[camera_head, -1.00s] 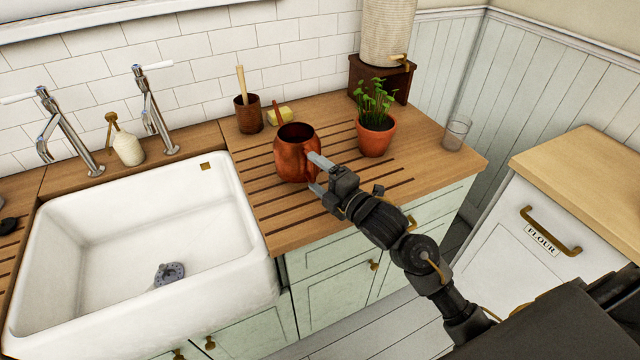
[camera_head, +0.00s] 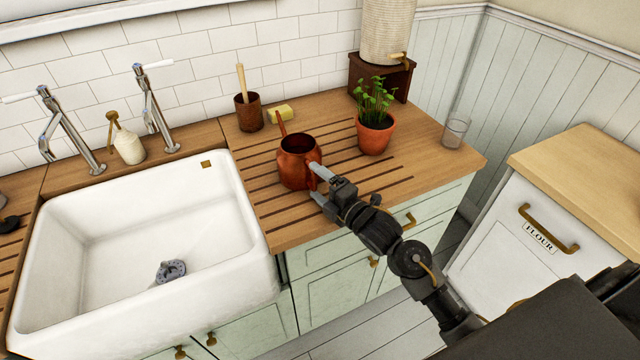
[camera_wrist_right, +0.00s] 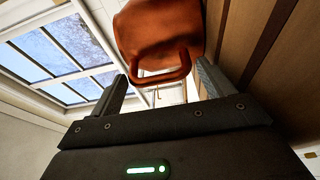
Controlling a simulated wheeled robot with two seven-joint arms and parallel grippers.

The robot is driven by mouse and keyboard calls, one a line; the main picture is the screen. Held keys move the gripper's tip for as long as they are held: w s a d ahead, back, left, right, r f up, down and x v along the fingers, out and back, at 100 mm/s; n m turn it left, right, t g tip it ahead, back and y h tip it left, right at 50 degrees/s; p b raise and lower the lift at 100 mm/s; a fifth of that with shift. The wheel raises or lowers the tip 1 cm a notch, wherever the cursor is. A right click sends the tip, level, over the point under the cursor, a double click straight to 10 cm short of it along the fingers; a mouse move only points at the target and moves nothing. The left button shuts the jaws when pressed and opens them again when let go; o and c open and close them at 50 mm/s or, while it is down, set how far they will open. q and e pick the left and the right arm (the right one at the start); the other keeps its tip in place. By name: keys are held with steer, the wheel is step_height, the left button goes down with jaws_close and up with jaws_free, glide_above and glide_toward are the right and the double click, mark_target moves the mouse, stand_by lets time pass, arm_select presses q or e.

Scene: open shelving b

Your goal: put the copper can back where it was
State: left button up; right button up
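The copper can (camera_head: 297,168) is a rounded copper watering can with a thin spout at its upper left. It stands about upright at the slatted wooden counter; I cannot tell whether its base touches the wood. My right gripper (camera_head: 317,182) is at its right side, with one finger on each side of its loop handle. In the right wrist view the can (camera_wrist_right: 160,32) is ahead of the fingers, and its handle (camera_wrist_right: 160,78) fills the gap between them. My left gripper is not in view.
A potted plant (camera_head: 375,133) stands close to the right of the can. A brown cup (camera_head: 249,113) with a wooden handle and a yellow block (camera_head: 280,114) are behind it. A glass (camera_head: 455,132) stands near the counter's right end. The white sink (camera_head: 140,220) is at left.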

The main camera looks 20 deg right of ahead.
steer(key=shift+r, duration=0.3)
steer(key=b+v, duration=0.2)
steer(key=v, duration=1)
steer(key=shift+f, duration=0.1)
